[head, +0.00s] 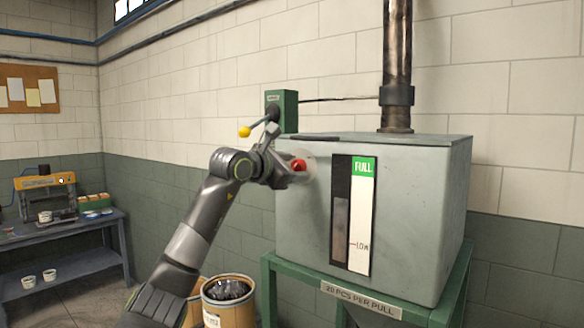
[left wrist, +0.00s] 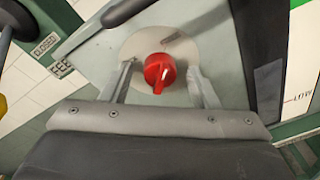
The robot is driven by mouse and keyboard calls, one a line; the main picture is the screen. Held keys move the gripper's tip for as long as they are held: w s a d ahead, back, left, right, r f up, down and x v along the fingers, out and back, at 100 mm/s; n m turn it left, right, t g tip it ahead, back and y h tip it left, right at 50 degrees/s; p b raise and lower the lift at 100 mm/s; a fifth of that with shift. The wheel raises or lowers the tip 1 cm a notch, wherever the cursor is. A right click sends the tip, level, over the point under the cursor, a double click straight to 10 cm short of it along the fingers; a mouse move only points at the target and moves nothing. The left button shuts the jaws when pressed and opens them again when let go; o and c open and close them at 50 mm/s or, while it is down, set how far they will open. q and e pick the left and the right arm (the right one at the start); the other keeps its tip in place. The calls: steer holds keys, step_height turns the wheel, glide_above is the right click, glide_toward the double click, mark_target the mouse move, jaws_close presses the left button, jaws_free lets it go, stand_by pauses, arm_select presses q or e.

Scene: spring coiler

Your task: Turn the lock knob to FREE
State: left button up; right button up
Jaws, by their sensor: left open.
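The red lock knob (head: 299,166) is on the left face of the grey-green hopper box (head: 420,215). A small dark label (left wrist: 180,37) on the plate is too blurred to read. My left gripper (head: 284,160) is at the knob, and in the left wrist view its open fingers (left wrist: 162,80) stand on either side of it, with gaps. I cannot tell which setting the pointer marks. My right gripper is not in view.
A lever with a yellow ball (head: 244,132) juts from a green wall box (head: 287,108) just above my left gripper. A level gauge (head: 361,220) is on the hopper front. A drum (head: 229,300) stands below. A workbench (head: 70,235) is at far left.

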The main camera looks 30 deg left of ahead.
arm_select(q)
steer(key=shift+s, duration=0.25)
steer(key=s+a+r+b, duration=0.1)
steer(key=s+b, duration=0.7)
steer(key=s, duration=0.8)
steer(key=shift+s+a+r+b, duration=0.15)
steer(key=shift+s+r+b, duration=0.25)
steer(key=shift+r, duration=0.1)
